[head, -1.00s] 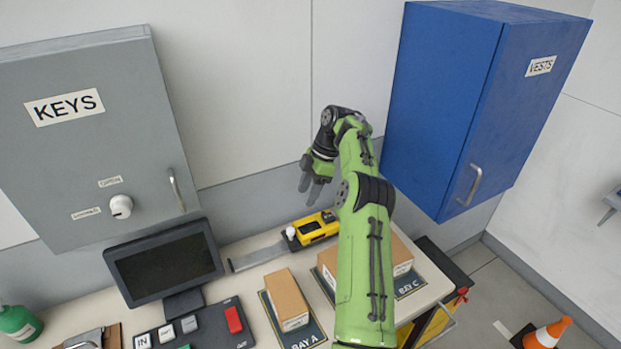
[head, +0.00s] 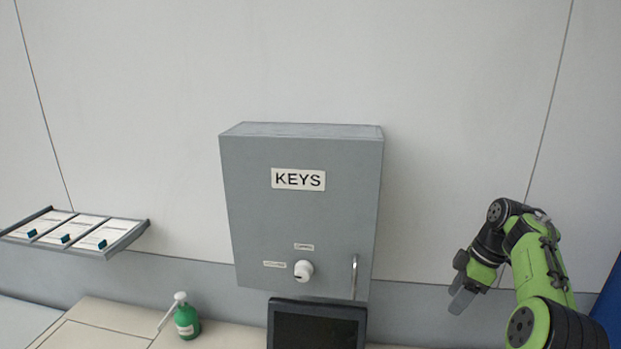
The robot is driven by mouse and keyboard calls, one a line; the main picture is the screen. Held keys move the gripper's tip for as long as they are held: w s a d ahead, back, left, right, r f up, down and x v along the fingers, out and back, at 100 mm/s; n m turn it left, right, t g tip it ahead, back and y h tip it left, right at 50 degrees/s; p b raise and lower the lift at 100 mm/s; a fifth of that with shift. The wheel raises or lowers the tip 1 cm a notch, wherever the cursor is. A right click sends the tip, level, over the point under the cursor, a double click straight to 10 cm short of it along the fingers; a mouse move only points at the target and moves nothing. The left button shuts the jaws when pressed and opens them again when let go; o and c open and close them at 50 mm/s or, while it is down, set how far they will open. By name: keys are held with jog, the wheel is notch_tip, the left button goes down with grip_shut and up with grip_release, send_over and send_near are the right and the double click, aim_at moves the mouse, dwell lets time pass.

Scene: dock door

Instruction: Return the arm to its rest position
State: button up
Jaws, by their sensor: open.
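My gripper (head: 462,298) hangs at the right of the head view, on my green arm. Its grey fingers point down and to the left, with nothing seen between them. It is in front of the wall, to the right of the grey KEYS cabinet (head: 250,215) and clear of it in the picture. The cabinet door looks shut. It has a white knob (head: 303,270) and an upright handle (head: 354,277).
A dark monitor (head: 316,325) stands below the cabinet. A green pump bottle (head: 187,320) stands on the counter (head: 110,318). A wall rack (head: 128,236) with papers is at the left. A blue edge (head: 610,305) shows at far right. The wall above is bare.

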jog(key=s+a+r+m+h+b, duration=0.1)
jog(key=s+a+r+m, duration=0.15)
jog(key=a, duration=0.35)
jog(key=s+a+r+m+t+h+b, duration=0.1)
jog(key=s+a+r, duration=0.1)
jog(key=s+a, duration=0.3)
jog(key=s+a+r+m+h+b, duration=0.1)
jog(key=s+a+r, duration=0.1)
jog(key=a, duration=0.5)
jog(key=s+a+f+m+t+b, duration=0.1)
jog(key=s+a+f+m, duration=0.1)
jog(key=s, duration=0.7)
jog(key=s+a+f+m+t+b, duration=0.1)
jog(key=s+f+m, duration=0.4)
jog(key=s, duration=0.5)
jog(key=shift+s+a+f+t, duration=0.3)
jog(key=shift+a+f+t, duration=0.35)
jog(key=shift+a+t, duration=0.2)
jog(key=shift+m, duration=0.25)
jog(key=shift+c, duration=0.5)
